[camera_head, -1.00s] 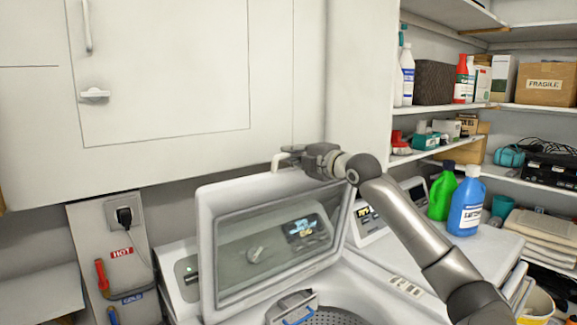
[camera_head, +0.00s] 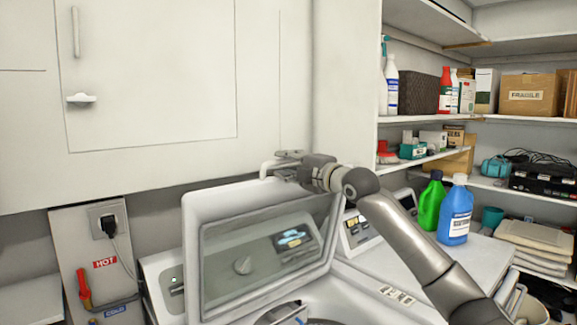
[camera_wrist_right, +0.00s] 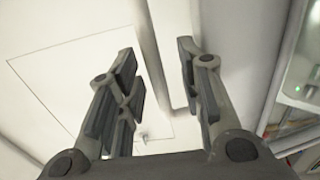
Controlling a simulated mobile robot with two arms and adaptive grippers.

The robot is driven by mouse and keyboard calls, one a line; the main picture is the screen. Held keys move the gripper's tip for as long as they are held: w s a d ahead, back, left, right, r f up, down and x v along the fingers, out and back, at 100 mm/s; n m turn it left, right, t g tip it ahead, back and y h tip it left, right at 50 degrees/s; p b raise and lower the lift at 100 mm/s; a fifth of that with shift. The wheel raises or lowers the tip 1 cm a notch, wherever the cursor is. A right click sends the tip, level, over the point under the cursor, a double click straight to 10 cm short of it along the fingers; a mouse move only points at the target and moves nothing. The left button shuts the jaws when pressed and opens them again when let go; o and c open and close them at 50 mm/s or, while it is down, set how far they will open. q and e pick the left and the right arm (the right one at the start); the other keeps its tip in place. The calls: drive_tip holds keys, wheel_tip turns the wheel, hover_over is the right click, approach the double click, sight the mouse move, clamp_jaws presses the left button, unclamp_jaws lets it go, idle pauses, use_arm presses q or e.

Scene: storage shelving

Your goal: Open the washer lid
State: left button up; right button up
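The washer (camera_head: 155,270) has its white lid (camera_head: 190,235) raised and standing steeply, with a large window. A white bar handle (camera_head: 268,168) shows at the lid's top edge. My right gripper (camera_head: 285,158) is at that top edge, beside the handle. The right wrist view shows its two fingers (camera_wrist_right: 160,88) apart, with nothing clearly held between them. Contact with the lid cannot be told. The drum opening (camera_head: 300,318) shows below the lid, cut off by the picture's bottom edge. My left gripper is not in view.
A white cabinet (camera_head: 180,160) hangs close behind the lid. Green (camera_head: 430,203) and blue (camera_head: 455,215) bottles stand on the white top at right. Shelves with several boxes and bottles fill the right side. A plug (camera_head: 107,227) and red-handled valve (camera_head: 84,287) are at left.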

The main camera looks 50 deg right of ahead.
drive_tip(key=shift+f, duration=0.1)
drive_tip(key=s+a, duration=0.1)
drive_tip(key=s, duration=1.1)
drive_tip(key=shift+a+f, duration=0.15)
idle(0.4)
drive_tip(key=shift+w, duration=0.1)
idle(0.4)
